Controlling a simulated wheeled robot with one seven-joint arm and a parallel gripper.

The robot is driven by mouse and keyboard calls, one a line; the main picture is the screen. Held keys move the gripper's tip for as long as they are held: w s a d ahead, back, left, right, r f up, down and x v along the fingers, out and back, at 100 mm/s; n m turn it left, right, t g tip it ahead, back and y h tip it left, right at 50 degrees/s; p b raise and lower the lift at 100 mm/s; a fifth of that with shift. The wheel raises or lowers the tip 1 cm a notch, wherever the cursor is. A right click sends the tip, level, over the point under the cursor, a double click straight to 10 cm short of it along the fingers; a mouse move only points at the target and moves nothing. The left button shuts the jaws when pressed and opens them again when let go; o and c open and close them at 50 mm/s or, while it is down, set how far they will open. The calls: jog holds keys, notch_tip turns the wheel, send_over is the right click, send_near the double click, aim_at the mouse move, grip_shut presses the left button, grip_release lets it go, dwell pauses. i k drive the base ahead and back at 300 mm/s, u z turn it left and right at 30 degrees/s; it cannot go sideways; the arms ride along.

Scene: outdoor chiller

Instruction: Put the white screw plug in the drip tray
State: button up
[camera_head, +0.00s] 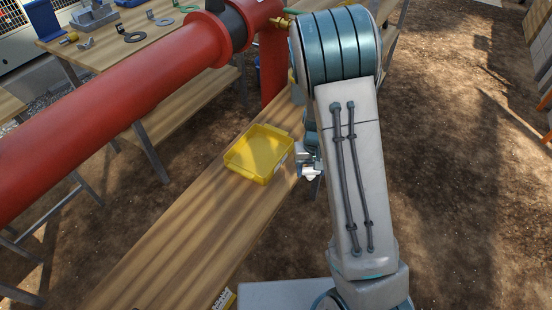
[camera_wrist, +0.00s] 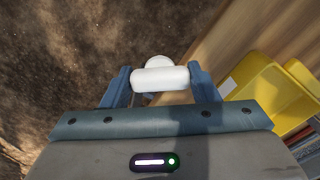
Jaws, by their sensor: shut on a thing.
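My gripper (camera_wrist: 158,90) is shut on the white screw plug (camera_wrist: 160,79), which sits between the two blue fingers in the wrist view. In the head view my gripper (camera_head: 309,165) is partly hidden behind my arm, just right of the bench edge. A small white shape at its tip there may be the plug. The yellow drip tray (camera_head: 240,166) lies on the wooden bench, left of my gripper and apart from it. The tray looks empty. In the wrist view the tray (camera_wrist: 259,92) shows at the right.
A thick red pipe (camera_head: 110,108) crosses above the left side. The wooden bench (camera_head: 180,235) is largely bare in front of the tray. Another table (camera_head: 110,50) with metal parts stands at the back left. Bare ground (camera_head: 450,170) lies at the right.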

aim_at(260, 157)
jog(key=z, duration=0.45)
jog(key=k, duration=0.55)
jog(key=z, duration=0.75)
jog(key=i, duration=1)
jog(key=u, duration=0.5)
jog(key=i, duration=0.75)
jog(key=u, duration=0.9)
